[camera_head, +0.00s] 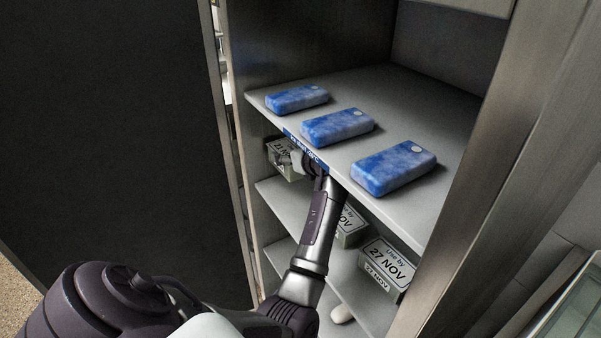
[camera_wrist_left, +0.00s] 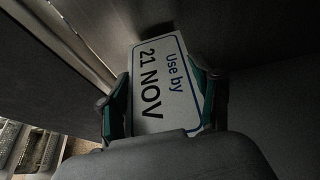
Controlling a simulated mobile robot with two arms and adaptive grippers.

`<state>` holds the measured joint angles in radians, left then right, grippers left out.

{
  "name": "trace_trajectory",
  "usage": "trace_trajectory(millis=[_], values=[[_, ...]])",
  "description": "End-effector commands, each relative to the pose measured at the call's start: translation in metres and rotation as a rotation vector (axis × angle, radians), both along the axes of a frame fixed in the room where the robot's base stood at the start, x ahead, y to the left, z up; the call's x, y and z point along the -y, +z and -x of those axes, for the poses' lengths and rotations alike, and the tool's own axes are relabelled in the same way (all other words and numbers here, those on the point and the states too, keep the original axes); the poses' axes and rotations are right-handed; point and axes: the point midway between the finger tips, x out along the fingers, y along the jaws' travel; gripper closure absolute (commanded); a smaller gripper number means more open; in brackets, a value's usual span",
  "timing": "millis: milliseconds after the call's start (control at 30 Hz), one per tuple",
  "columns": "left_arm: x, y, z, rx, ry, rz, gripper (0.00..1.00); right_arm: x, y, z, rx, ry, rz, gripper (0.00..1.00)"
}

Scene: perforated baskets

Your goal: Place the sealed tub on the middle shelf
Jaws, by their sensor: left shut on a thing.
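The sealed tub (camera_head: 283,172) is a pale box with a "Use by 21 NOV" label. It is at the left end of the cabinet, in the space between the top shelf and the middle shelf (camera_head: 277,197). My left gripper (camera_head: 300,160) is shut on it; the top shelf's front edge partly hides them. In the left wrist view the tub's label (camera_wrist_left: 160,75) faces the camera between the green-lined fingers of the gripper (camera_wrist_left: 162,98). I cannot tell whether the tub touches the middle shelf. My right gripper is not in view.
Three blue packs (camera_head: 337,127) lie on the top shelf (camera_head: 375,105). A tub marked 27 NOV (camera_head: 387,265) and another partly hidden tub (camera_head: 349,229) stand further right on the middle shelf. The dark door (camera_head: 110,130) is at the left; a metal post (camera_head: 490,190) is at the right.

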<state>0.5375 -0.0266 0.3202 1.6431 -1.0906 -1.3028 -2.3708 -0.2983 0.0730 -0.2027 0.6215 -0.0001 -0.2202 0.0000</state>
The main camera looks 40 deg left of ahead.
Motion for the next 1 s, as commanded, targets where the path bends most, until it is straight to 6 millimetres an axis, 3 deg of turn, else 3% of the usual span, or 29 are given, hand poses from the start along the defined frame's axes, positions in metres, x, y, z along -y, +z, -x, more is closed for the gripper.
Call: trace_trajectory(millis=[133,200,367,633,1000], values=[[0.008,0.001,-0.029,0.001,-0.001,-0.001,0.86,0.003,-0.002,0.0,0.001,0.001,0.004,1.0],[0.008,-0.011,-0.028,-0.004,0.001,0.0,0.86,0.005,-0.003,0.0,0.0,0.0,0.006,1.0],[0.008,-0.022,-0.027,0.0,0.001,-0.001,0.86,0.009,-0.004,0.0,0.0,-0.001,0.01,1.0],[0.008,-0.064,-0.027,-0.002,0.0,-0.001,0.86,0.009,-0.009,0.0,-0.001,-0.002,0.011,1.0],[0.009,-0.069,-0.031,0.001,-0.001,-0.002,0.86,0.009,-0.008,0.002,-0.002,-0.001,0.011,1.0]])
